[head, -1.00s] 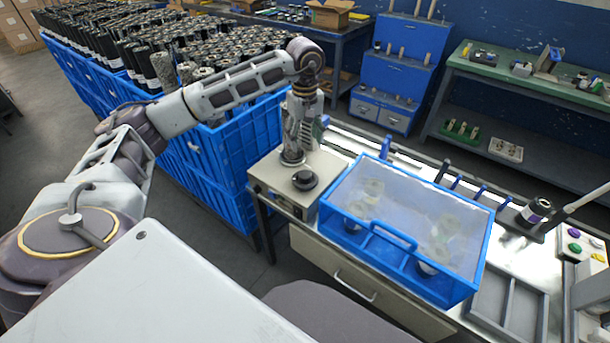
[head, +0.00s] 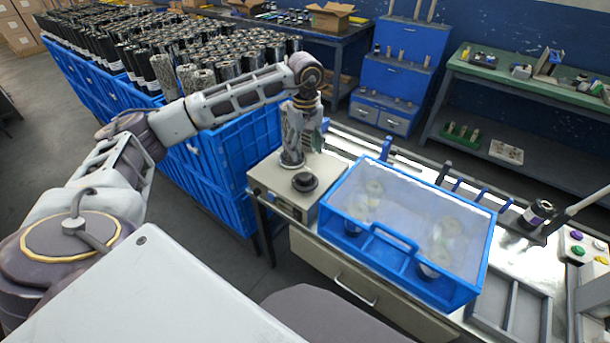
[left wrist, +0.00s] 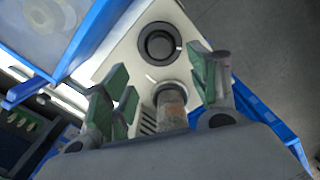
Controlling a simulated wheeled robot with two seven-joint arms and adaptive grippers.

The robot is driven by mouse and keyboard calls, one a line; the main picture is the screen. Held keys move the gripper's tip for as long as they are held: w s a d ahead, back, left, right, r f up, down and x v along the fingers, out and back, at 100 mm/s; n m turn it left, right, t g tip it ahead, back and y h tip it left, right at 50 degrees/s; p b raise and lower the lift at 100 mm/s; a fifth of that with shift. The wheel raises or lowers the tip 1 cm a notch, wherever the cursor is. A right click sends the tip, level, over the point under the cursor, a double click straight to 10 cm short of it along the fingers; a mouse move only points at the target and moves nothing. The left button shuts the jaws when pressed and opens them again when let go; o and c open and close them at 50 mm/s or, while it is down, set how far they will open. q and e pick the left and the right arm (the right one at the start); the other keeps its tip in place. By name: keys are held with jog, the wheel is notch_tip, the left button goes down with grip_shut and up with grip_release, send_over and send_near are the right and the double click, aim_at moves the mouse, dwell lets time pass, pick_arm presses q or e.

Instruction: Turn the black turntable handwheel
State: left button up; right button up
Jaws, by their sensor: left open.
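The black turntable handwheel (head: 305,181) is a round knob on the front of a beige machine top (head: 268,176). It also shows in the left wrist view (left wrist: 158,45), beyond the fingertips. An upright film-wrapped roll (head: 292,138) stands behind the handwheel; its end shows in the left wrist view (left wrist: 171,106) between the fingers. My left gripper (head: 308,134) is above the machine top beside the roll, partly hidden in the head view. Its green-padded fingers (left wrist: 158,72) are spread apart, with nothing gripped, and do not appear to touch the handwheel. My right gripper is out of view.
A blue-framed clear cover (head: 405,225) with rolls under it stands just right of the handwheel. Large blue crates (head: 235,150) full of rolls stand to the left. A drawer (head: 350,280) is below the bench edge. A button panel (head: 585,250) is at the far right.

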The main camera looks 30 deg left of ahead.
aim_at(305, 176)
pick_arm(q)
notch_tip(305, 176, down, 10)
jog(key=shift+r, duration=0.1)
jog(key=shift+f, duration=0.95)
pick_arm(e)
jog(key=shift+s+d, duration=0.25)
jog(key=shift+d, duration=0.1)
